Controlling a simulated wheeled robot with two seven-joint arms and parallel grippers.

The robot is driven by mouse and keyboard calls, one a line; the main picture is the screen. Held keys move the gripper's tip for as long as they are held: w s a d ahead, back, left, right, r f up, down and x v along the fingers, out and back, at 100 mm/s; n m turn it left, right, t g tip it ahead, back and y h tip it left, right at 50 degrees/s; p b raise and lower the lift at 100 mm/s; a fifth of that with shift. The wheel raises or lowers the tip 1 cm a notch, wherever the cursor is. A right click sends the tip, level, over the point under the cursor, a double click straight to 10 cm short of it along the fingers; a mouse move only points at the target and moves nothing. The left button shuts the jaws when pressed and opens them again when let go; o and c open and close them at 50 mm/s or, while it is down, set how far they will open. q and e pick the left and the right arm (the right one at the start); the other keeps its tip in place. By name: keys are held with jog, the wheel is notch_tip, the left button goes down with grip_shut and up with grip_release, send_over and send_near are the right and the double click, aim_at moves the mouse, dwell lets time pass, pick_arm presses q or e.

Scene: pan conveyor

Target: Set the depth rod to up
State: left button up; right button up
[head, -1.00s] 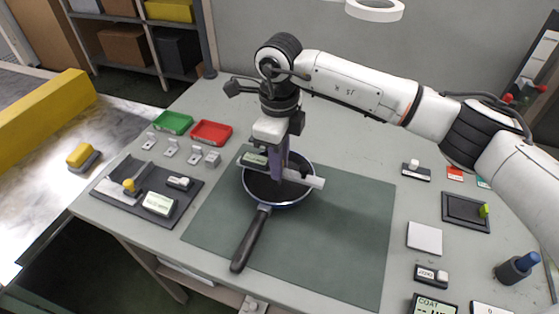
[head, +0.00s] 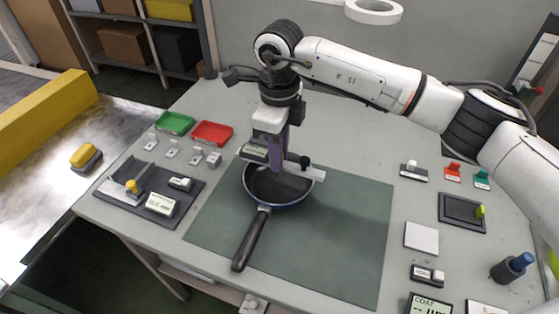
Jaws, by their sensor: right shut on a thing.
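A depth gauge with a white crossbar (head: 313,173), a small display (head: 254,152) and a black knob (head: 305,161) is at the blue-rimmed black pan (head: 262,208), over its far part. My right gripper (head: 276,168), with purple fingers, comes down from above and is shut on the middle of the gauge. The fingers hide the gauge's middle, and I cannot make out the depth rod itself. I cannot tell whether the crossbar touches the pan rim or hangs just above it. My left gripper is not in view.
The pan stands on a green mat (head: 340,240), its handle (head: 250,240) toward me. A dark tray (head: 188,207) with devices lies left, with green (head: 175,123) and red (head: 212,133) trays behind. Small devices and a white plate (head: 421,238) stand right. The mat's right side is clear.

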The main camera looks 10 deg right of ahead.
jog(key=shift+r, duration=0.55)
jog(key=o, duration=0.4)
jog(key=shift+r+p, duration=0.95)
jog(key=shift+r, duration=0.35)
jog(key=shift+r+p, duration=0.3)
jog(key=shift+r, duration=0.85)
